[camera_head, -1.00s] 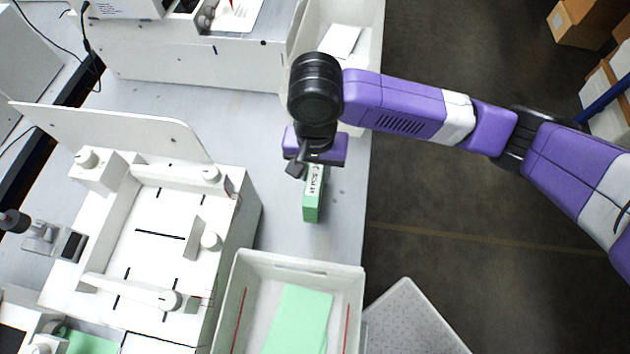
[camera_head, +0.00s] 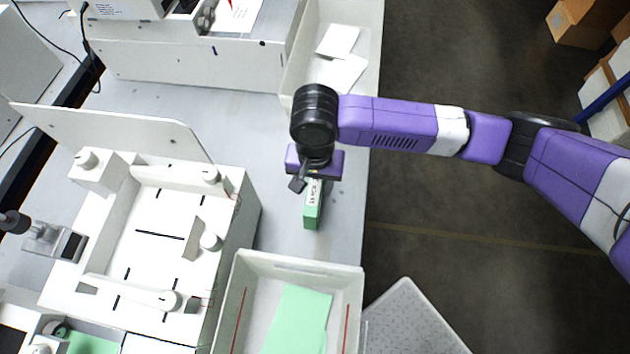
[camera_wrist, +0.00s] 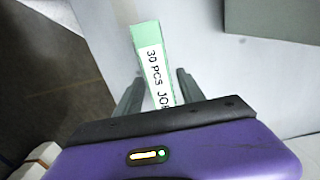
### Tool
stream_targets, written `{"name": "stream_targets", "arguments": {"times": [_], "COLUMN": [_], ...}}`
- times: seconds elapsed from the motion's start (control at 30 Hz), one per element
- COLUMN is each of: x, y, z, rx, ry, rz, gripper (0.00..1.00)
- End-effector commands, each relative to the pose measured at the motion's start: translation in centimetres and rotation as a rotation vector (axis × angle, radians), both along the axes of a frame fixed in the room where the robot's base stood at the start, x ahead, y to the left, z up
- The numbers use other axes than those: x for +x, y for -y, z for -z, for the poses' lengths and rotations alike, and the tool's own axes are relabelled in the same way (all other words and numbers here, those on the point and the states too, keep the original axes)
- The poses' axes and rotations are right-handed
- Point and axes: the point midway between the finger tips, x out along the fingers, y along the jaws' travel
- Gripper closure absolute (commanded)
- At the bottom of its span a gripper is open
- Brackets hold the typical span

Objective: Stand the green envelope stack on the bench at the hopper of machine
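The green envelope stack (camera_head: 312,212) is a narrow block on the bench (camera_head: 275,160), with a white label on its top edge. My gripper (camera_wrist: 157,90) is open, one dark finger on each side of the stack, with a visible gap on both sides. In the head view my gripper (camera_head: 312,182) is right over the stack's far end and hides it. The machine (camera_head: 160,235) is white, with a flat bed, guides and a raised back panel, left of the stack.
A grey bin (camera_head: 252,262) holding green envelopes stands just in front of the stack. Another bin (camera_head: 300,50) with white envelopes is behind my arm. A second white machine (camera_head: 190,62) stands at the back. The bench between machine and stack is clear.

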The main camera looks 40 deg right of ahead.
Motion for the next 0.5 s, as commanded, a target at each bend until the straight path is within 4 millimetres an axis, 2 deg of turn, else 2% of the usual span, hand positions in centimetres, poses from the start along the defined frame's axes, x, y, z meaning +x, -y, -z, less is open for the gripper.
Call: {"name": "stream_targets", "arguments": {"times": [0.33,0.5], "x": [0.0,0.1], "y": [0.0,-0.1], "z": [-0.2,-1.7], "rx": [-0.001,0.002], "ry": [0.001,0.002], "rz": [0.000,-0.001], "gripper": [0.50,0.50]}}
